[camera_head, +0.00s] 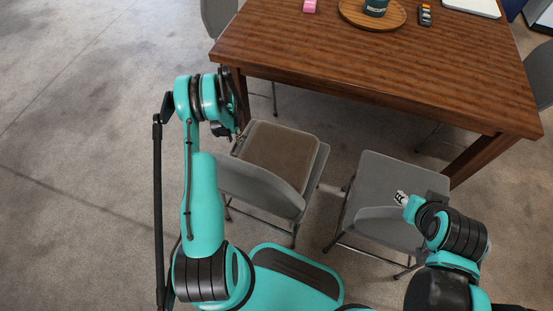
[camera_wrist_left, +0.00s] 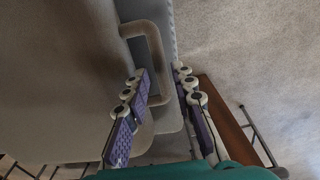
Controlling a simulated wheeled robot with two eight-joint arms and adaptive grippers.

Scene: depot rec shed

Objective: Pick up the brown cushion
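The brown cushion (camera_head: 278,155) lies on the seat of the left folding chair, below the table's front edge. In the left wrist view the cushion (camera_wrist_left: 65,75) fills the left side, with a loop handle (camera_wrist_left: 154,50) on its edge. My left gripper (camera_head: 238,138) is at the cushion's left edge, partly hidden by my arm. In the wrist view its fingers (camera_wrist_left: 160,108) are apart, one on each side of the loop's outer strand, with a gap visible. My right gripper (camera_head: 401,198) is over the right chair, far from the cushion; its finger opening is too small to read.
The left grey chair (camera_head: 255,192) holds the cushion; a second grey chair (camera_head: 375,182) stands to its right. The wooden table (camera_head: 350,65) is behind them, bearing a round tray (camera_head: 350,14) with a dark cup (camera_head: 375,7). Carpet at the left is clear.

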